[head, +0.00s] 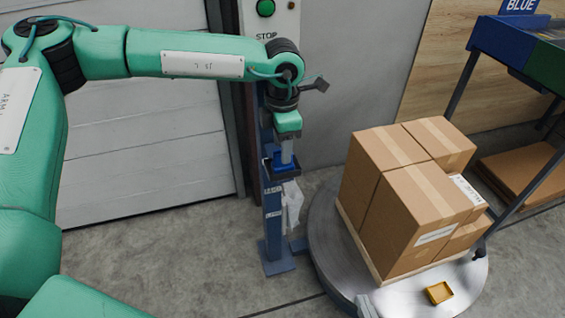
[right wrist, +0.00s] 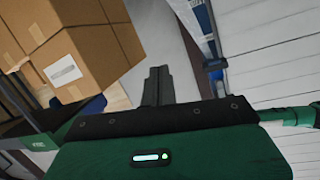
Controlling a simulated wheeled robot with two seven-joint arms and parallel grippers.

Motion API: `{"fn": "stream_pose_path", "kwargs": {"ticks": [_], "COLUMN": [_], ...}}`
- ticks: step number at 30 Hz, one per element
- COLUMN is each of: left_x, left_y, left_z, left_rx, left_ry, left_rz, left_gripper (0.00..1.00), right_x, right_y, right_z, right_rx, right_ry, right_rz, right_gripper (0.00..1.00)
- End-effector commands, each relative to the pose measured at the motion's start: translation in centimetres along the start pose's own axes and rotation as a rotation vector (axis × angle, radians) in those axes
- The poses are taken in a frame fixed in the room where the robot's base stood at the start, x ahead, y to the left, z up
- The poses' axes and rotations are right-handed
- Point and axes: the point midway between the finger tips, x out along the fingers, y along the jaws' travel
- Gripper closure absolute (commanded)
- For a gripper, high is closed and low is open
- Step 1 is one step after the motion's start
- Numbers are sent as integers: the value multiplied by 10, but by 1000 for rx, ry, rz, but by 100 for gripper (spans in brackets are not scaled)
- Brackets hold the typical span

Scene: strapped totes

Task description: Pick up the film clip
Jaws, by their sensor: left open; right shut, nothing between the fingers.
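I cannot make out the film clip for certain. A small yellow tray-like piece (head: 438,293) lies on the front of the round turntable (head: 410,300), and a small dark piece (head: 479,252) shows at its right edge. My left gripper (head: 286,156) points down, open, at the blue holder (head: 270,166) on the post, just above a hanging strip of whitish film (head: 292,204). What lies between its fingers is too small to tell. My right gripper (right wrist: 157,82) shows in the right wrist view, its dark fingers together with nothing between them.
Stacked cardboard boxes (head: 412,205) stand on a pallet on the turntable. The blue post (head: 272,225) stands left of it. A rack with a BLUE sign (head: 522,6) is at the right. A white door (head: 150,150) is behind. Grey floor is clear at front left.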

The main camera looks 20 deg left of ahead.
Motion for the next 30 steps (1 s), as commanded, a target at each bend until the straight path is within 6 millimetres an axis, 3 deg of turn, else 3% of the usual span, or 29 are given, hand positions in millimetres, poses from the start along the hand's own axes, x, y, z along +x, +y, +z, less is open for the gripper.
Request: {"fn": "stream_pose_path", "kwargs": {"ticks": [6, 14, 21, 30], "left_x": [28, 30, 30, 29], "left_y": [0, 0, 0, 0], "left_z": [0, 0, 0, 0], "left_rx": [1, 0, 0, 0], "left_ry": [0, -1, -1, -1], "left_rz": [0, 0, 0, 0], "left_gripper": [55, 55, 100, 100], "right_x": [6, 6, 6, 6], "right_y": [6, 6, 6, 6], "right_z": [-26, -29, -29, -29], "right_rx": [-18, -20, -20, -20], "right_ry": [121, 134, 133, 133], "right_rz": [7, 8, 8, 8], "right_gripper": [100, 100, 100, 100]}}
